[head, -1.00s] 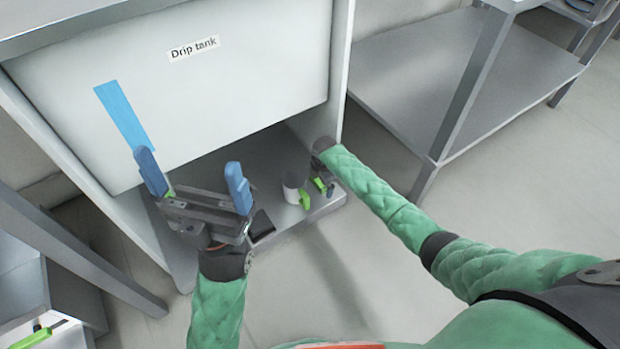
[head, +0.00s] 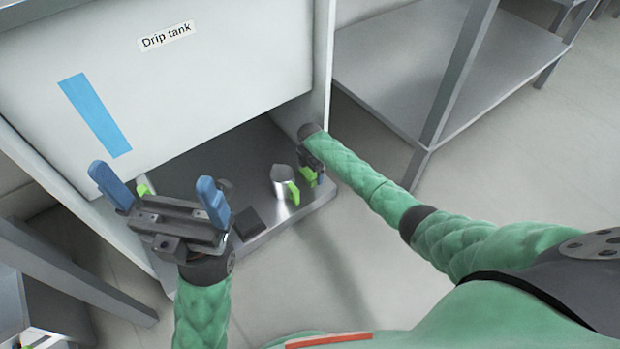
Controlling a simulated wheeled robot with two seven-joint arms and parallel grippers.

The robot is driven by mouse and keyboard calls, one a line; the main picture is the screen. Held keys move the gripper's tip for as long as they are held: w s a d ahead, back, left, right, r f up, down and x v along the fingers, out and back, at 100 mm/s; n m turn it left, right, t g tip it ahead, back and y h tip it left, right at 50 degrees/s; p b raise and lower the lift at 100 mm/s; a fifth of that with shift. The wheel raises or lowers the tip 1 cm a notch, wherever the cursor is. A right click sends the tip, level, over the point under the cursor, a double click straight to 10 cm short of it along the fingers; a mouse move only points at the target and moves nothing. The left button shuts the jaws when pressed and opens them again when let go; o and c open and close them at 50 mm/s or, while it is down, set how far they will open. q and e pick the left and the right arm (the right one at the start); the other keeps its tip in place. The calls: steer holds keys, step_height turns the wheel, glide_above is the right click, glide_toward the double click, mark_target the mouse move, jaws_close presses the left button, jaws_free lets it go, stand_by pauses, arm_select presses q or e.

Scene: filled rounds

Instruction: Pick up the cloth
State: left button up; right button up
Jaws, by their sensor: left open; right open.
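No cloth can be told for certain. A small dark, flat square (head: 247,223), which may be a folded cloth, lies near the front of the low grey shelf (head: 262,150) under the "Drip tank" panel. My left gripper (head: 157,186) is open and empty, with its blue fingers spread wide, in front of the shelf and left of the dark square. My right gripper (head: 312,172) reaches in at the shelf's right side, partly hidden by its own arm. It is beside a metal jug, and its fingers are too small to make out clearly.
The metal jug (head: 281,182) with a green handle stands right of the dark square. A green item (head: 143,190) shows partly behind my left gripper. The white panel (head: 210,85) with a blue strip (head: 95,115) hangs above the shelf. A steel table (head: 450,75) stands at right.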

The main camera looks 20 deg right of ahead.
steer(key=shift+f, duration=0.8)
steer(key=c, duration=0.8)
steer(key=shift+r, duration=0.1)
